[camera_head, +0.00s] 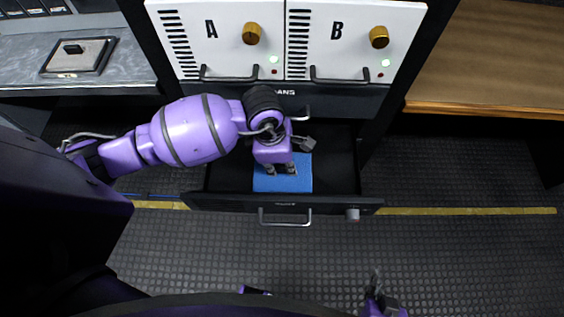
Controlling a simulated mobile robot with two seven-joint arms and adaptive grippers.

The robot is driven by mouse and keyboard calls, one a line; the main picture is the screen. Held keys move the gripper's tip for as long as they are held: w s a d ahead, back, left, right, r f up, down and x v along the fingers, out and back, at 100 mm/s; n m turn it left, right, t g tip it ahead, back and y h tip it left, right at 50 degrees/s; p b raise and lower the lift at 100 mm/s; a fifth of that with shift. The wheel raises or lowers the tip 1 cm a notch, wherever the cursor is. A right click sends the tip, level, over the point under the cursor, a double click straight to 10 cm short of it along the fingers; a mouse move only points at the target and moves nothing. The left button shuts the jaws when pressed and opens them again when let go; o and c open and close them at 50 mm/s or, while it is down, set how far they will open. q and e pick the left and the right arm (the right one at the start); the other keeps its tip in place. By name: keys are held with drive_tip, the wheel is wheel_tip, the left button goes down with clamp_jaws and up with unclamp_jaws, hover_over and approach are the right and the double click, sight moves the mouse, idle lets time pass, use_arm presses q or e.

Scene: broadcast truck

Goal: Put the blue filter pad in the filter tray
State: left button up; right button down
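The blue filter pad (302,182) lies flat inside a pulled-out black drawer (343,180), which looks like the filter tray, below the white A and B panels. My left gripper (281,171) points down over the pad. Its two fingertips stand apart above the pad's middle, and pad shows on both sides of them. I cannot tell whether they touch it. The gripper and wrist hide the pad's far left part. My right gripper (377,297) is only partly in view at the bottom edge, away from the drawer, and its opening is unclear.
A grey counter (120,68) is at left and a wooden counter (490,60) at right. The floor before the drawer is clear.

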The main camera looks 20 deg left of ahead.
use_arm(q)
drive_tip(key=shift+o, duration=1.7)
use_arm(e)
drive_tip(key=shift+s+f, duration=0.15)
drive_tip(key=shift+s, duration=0.1)
drive_tip(key=shift+s, duration=0.1)
use_arm(q)
drive_tip(key=shift+r, duration=0.1)
use_arm(e)
drive_tip(key=shift+s+d, duration=0.1)
use_arm(q)
drive_tip(key=shift+r, duration=0.3)
wheel_tip(320, 180, up, 11)
drive_tip(key=a, duration=0.1)
drive_tip(key=shift+s+a+r+p, duration=0.2)
drive_tip(key=shift+s+a+p, duration=0.05)
drive_tip(key=shift+a+p, duration=0.1)
use_arm(e)
drive_tip(key=shift+w+r, duration=0.4)
drive_tip(key=shift+w, duration=0.05)
